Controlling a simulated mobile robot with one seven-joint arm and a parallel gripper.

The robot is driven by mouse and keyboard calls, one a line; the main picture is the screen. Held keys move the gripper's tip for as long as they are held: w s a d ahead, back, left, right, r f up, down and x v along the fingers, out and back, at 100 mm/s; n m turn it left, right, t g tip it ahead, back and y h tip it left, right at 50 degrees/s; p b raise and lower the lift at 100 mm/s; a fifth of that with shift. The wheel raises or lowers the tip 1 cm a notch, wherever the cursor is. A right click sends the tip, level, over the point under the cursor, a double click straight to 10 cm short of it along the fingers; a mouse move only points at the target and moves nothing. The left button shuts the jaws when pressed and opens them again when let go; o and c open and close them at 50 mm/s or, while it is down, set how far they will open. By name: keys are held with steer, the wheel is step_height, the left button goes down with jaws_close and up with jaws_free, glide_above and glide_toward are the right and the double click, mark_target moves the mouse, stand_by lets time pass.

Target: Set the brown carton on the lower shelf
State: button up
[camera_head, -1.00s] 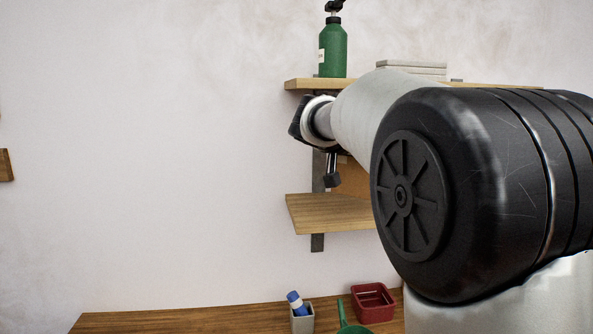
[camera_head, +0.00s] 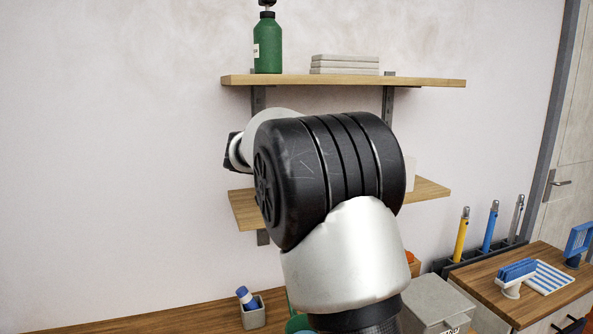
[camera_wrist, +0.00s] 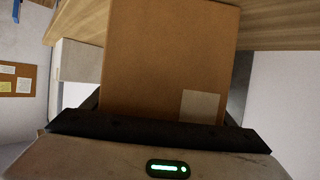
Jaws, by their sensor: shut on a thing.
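The brown carton (camera_wrist: 165,60) fills the upper middle of the wrist view, with a pale label low on its right side. My gripper (camera_wrist: 160,128) is shut on it; the dark jaw part crosses in front of the carton's near end. In the head view my arm hides both the carton and the jaws. The lower shelf (camera_head: 245,210) is a wooden board whose left end and right end show on either side of my arm. Wood (camera_wrist: 285,22) shows right behind the carton in the wrist view; I cannot tell whether they touch.
A white item (camera_head: 411,173) stands toward the right of the lower shelf. The upper shelf (camera_head: 420,82) holds a green bottle (camera_head: 268,45) and grey stacked slabs (camera_head: 345,65). Below are a wooden counter (camera_head: 150,322), a grey cup (camera_head: 253,315) and a grey box (camera_head: 437,303).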

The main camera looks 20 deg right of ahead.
stand_by(0.3)
steer(key=o, duration=1.4)
steer(key=shift+o, duration=0.2)
steer(key=b+v, duration=0.2)
steer(key=v, duration=1)
steer(key=s+d+f+n+g+y, duration=0.15)
steer(key=s+f, duration=0.25)
steer(key=s, duration=0.6)
steer(key=s+f+n+g+y, duration=0.2)
steer(key=s+f+n+y, duration=0.15)
steer(key=s, duration=0.55)
steer(key=s+a+f+n+y, duration=0.2)
steer(key=s+a+f, duration=0.2)
steer(key=s, duration=0.4)
steer(key=s+a+f+n+y, duration=0.2)
steer(key=s+a+f, duration=0.1)
steer(key=s+f, duration=0.4)
steer(key=shift+s+a, duration=0.4)
steer(key=shift+s, duration=0.45)
